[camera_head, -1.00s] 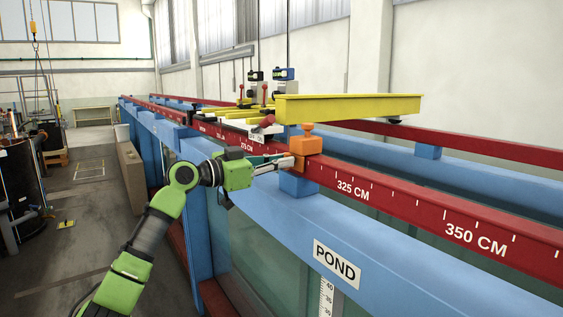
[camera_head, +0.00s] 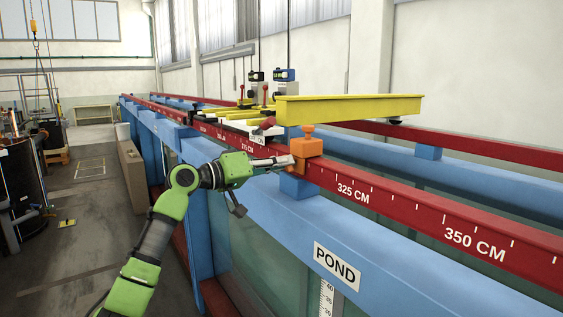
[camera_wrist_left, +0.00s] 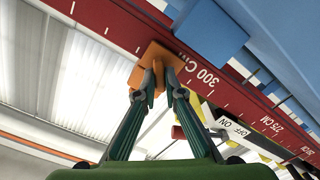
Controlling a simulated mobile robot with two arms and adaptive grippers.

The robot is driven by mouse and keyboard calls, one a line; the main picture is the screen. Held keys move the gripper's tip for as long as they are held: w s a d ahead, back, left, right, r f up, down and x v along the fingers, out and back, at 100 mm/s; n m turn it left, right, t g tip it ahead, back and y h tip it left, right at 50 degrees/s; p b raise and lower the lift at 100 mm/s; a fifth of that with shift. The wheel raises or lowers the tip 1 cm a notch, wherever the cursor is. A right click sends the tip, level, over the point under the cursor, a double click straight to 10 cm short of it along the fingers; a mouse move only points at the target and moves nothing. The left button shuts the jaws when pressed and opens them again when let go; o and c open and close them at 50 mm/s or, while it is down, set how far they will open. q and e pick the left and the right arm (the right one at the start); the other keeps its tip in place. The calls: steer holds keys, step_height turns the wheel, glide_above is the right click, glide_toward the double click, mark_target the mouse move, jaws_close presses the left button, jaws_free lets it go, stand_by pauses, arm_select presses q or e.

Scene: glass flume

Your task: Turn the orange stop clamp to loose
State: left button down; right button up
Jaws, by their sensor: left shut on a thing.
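The orange stop clamp (camera_head: 308,148) sits on the red scale rail, above a blue bracket, just left of the 325 CM mark. It has a block body and a small knob on top. My left gripper (camera_head: 290,161) reaches it from the left, its fingers at the clamp's near side. In the left wrist view the fingertips (camera_wrist_left: 160,66) close on an orange part of the clamp (camera_wrist_left: 149,54). The fingers hide part of what they hold. I cannot read a loose or tight mark on the clamp. My right gripper is out of view.
The red rail (camera_head: 400,209) runs along the blue flume frame (camera_head: 275,210). A yellow beam (camera_head: 345,108) lies over the rails just behind and above the clamp. A small ON/OFF plate (camera_wrist_left: 236,128) is nearby. The floor at left (camera_head: 85,215) is open.

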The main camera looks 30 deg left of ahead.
arm_select(q)
steer(key=shift+a+n+p, duration=0.1)
steer(key=shift+n+p, duration=0.3)
steer(key=shift+n, duration=1.2)
steer(key=c, duration=2.1)
jaws_free()
steer(key=shift+c, duration=0.2)
steer(key=v, duration=1.2)
steer(key=shift+f, duration=0.1)
